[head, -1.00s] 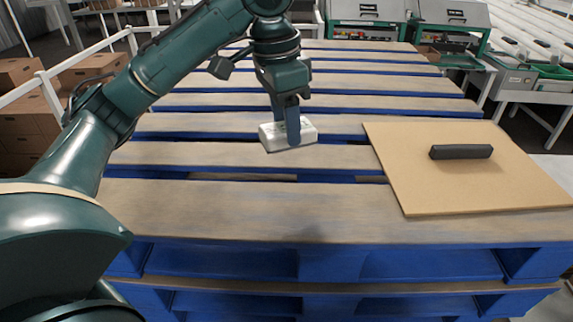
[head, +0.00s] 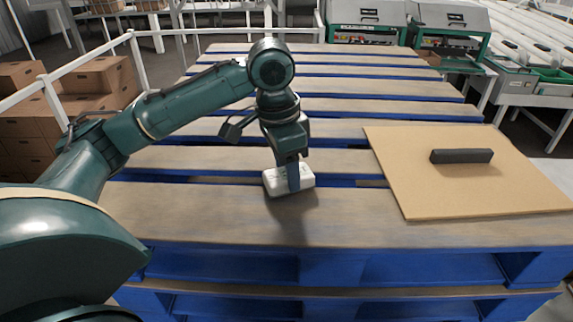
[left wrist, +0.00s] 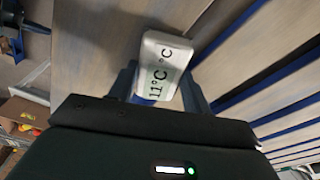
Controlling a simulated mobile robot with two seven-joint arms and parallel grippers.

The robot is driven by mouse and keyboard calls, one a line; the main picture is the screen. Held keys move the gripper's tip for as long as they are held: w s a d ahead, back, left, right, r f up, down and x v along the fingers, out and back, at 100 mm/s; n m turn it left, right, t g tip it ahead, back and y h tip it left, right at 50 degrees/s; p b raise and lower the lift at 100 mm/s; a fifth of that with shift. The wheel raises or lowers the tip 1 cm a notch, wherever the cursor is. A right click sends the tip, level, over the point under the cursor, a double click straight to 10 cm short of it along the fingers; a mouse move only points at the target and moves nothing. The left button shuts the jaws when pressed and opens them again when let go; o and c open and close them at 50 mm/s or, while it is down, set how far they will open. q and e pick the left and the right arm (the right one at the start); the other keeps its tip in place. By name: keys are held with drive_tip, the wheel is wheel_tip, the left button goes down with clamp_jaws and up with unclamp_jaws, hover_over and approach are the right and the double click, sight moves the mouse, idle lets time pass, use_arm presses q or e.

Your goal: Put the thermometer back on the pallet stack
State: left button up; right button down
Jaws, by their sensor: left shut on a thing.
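The thermometer (head: 276,181) is a small white block in the head view. The pallet stack (head: 210,208) has wooden slats on blue supports. The thermometer is over its front slats, close to the surface, with a shadow beside it. I cannot tell whether it touches the slat. My right gripper is not in view.
A tan board (head: 424,198) lies on the right of the stack, with a black bar (head: 461,156) on it. The slats around the thermometer are clear. A white railing (head: 138,62) and cardboard boxes (head: 100,78) stand at the left. Green and grey machines (head: 448,28) stand behind.

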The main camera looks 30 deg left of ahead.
sight(279, 175)
use_arm(q)
drive_tip(key=o, duration=1.1)
drive_tip(key=r, duration=0.8)
drive_tip(key=s+a+r, duration=0.1)
drive_tip(key=r, duration=0.3)
drive_tip(key=shift+s+r, duration=0.1)
